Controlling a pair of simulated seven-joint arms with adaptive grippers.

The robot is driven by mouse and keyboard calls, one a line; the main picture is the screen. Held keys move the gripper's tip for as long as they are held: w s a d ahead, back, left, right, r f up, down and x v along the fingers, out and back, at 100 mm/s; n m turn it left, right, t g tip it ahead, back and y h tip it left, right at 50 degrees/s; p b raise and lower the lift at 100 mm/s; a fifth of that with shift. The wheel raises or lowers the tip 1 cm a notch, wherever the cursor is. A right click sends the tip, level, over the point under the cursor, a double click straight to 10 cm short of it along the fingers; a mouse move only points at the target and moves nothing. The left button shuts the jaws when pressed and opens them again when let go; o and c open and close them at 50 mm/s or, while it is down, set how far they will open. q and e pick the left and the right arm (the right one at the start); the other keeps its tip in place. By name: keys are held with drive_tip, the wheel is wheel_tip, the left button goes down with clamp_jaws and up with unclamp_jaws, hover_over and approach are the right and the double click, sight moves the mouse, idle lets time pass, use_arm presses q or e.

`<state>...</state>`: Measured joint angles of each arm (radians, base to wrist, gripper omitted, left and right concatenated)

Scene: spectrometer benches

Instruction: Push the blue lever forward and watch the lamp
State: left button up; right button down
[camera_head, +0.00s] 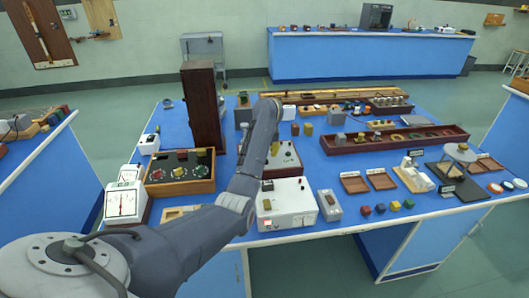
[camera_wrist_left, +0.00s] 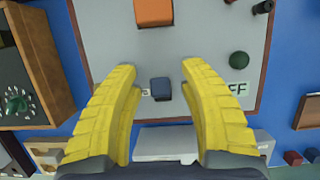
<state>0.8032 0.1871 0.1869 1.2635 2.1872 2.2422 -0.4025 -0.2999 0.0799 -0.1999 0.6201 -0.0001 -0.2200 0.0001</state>
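A small dark blue block, the blue lever (camera_wrist_left: 161,89), stands on a grey-white panel (camera_wrist_left: 205,25). My left gripper (camera_wrist_left: 158,72) is open above the panel, with one yellow finger on each side of the lever and a gap on both sides. An orange block (camera_wrist_left: 153,12) sits on the panel beyond the lever; I cannot tell whether it is the lamp or is lit. A dark green round knob (camera_wrist_left: 238,59) is to the right, and a label partly reading "FF" is near the right finger. In the head view my forearm partly covers the panel (camera_head: 288,162). My right gripper is not seen.
A wooden box with dials (camera_head: 180,186) stands left of the panel. A white instrument (camera_head: 290,192) is in front of it. A grey block (camera_head: 329,208), brown trays (camera_head: 355,184) and small coloured cubes lie to the right. A tall dark cabinet (camera_head: 202,105) rises behind left.

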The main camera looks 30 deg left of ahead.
use_arm(q)
drive_tip(key=shift+r, duration=0.15)
drive_tip(key=v, duration=1.1)
drive_tip(key=shift+r, duration=0.3)
drive_tip(key=shift+s+d, duration=0.1)
drive_tip(key=shift+d, duration=0.05)
drive_tip(key=shift+r, duration=0.1)
idle(0.5)
